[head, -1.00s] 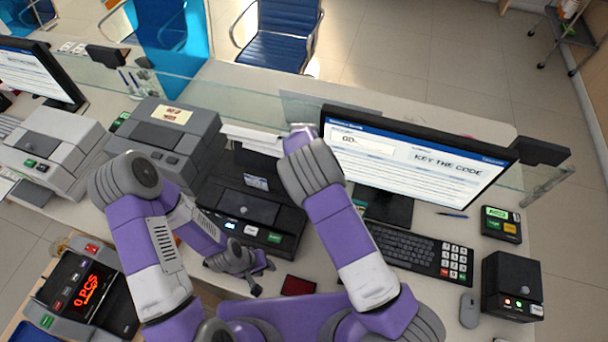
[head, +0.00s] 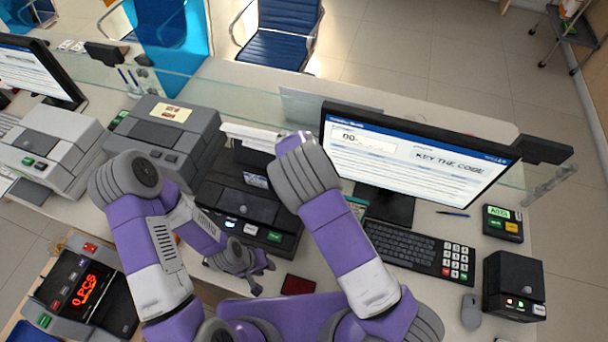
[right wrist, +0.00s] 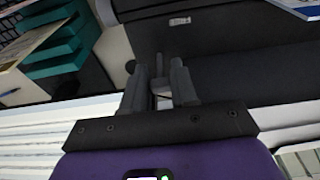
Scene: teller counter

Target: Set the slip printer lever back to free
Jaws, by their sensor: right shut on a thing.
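The slip printer (head: 248,207) is the black box with lit buttons on its front, in the middle of the counter in the head view. Its dark casing (right wrist: 235,50) fills the upper right of the right wrist view. My right gripper (right wrist: 160,78) is shut on a small light-grey piece (right wrist: 161,98), which looks like the lever, close against the casing. Most of that piece is hidden between the fingers. In the head view my right forearm hides this gripper. My left gripper (head: 262,278) hangs in front of the printer, empty, with its fingers apart.
A monitor (head: 415,160) and keyboard (head: 415,248) stand right of the printer. A grey machine (head: 165,140) stands left, and a banknote counter (head: 85,290) at lower left. A dark red pad (head: 298,285) lies in front. Teal trays (right wrist: 60,45) are close to the right gripper.

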